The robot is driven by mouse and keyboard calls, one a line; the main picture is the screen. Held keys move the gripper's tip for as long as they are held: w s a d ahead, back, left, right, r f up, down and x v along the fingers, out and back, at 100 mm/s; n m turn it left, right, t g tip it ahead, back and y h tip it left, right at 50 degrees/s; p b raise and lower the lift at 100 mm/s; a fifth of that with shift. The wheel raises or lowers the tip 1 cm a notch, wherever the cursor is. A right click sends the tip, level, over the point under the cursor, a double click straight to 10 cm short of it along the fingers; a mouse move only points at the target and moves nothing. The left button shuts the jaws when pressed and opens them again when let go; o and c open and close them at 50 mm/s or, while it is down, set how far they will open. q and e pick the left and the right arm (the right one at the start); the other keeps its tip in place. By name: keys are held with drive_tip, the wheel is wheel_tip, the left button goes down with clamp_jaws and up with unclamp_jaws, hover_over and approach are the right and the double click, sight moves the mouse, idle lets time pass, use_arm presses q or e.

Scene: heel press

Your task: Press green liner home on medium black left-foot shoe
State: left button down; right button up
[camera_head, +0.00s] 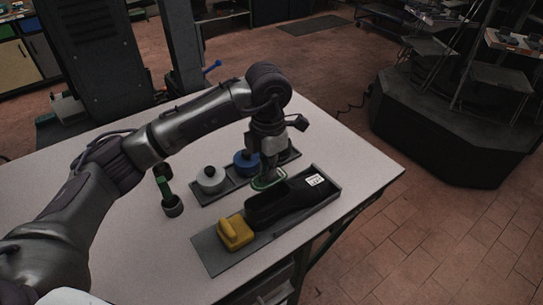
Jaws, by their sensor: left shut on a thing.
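The black shoe (292,203) lies in a long dark grey tray (217,258) on the white table, with a white label (315,180) at its far right end. My left gripper (268,168) points down just behind the shoe, near its left part. It is shut on a green-edged piece (263,184), whose green rim shows below the fingers. I cannot tell whether this piece is the liner, or whether it touches the shoe. The gripper hides much of it. My right gripper is not in view.
A yellow block (235,232) sits in the tray's near left part. Behind, a second dark tray (205,196) holds a white knobbed disc (210,180) and a blue one (242,163). The table's right corner (375,172) is clear.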

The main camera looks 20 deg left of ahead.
use_arm(q)
drive_tip(key=shift+s+f, duration=0.2)
drive_tip(key=shift+s, duration=0.05)
drive_tip(key=shift+s+f+b, duration=0.1)
drive_tip(key=shift+f+b, duration=0.1)
drive_tip(key=shift+b, duration=0.1)
drive_tip(key=shift+f+b, duration=0.85)
drive_tip(key=shift+f, duration=1)
wheel_tip(320, 180, down, 6)
drive_tip(key=b, duration=0.4)
drive_tip(key=shift+r+b, duration=0.2)
drive_tip(key=shift+b, duration=0.2)
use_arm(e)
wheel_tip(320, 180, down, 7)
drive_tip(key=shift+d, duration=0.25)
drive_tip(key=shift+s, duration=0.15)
use_arm(q)
drive_tip(key=c, duration=1.2)
unclamp_jaws()
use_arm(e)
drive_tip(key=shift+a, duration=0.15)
use_arm(q)
drive_tip(key=shift+r, duration=0.15)
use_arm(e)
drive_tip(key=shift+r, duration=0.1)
